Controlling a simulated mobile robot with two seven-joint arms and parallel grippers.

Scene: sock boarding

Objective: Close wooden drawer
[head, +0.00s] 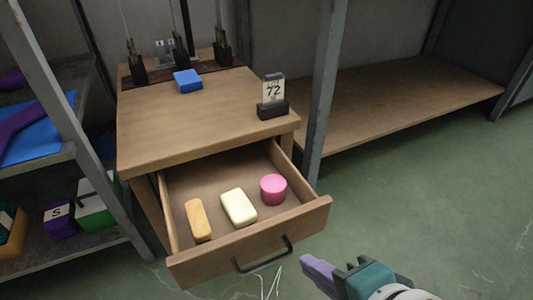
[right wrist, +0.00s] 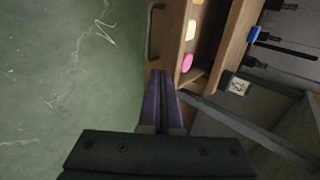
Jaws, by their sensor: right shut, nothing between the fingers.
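The wooden drawer (head: 215,250) is pulled well out of the small wooden table (head: 160,115). A dark handle (head: 262,256) is on its front panel. Inside lie an orange block (head: 198,220), a cream block (head: 239,207) and a pink round piece (head: 273,189). My right gripper (head: 308,263) is shut and empty, in front of the drawer's right end and to the right of the handle. In the right wrist view, its purple fingers (right wrist: 160,88) point at the end of the drawer front (right wrist: 160,50); I cannot tell whether they touch. My left gripper is not in view.
A grey shelf post (head: 322,100) stands right of the table, beside a low wooden shelf (head: 400,95). A metal rack (head: 75,155) with boxes is at left. A number stand (head: 272,97) and blue block (head: 187,80) sit on the tabletop. Green floor (head: 430,190) is clear at right.

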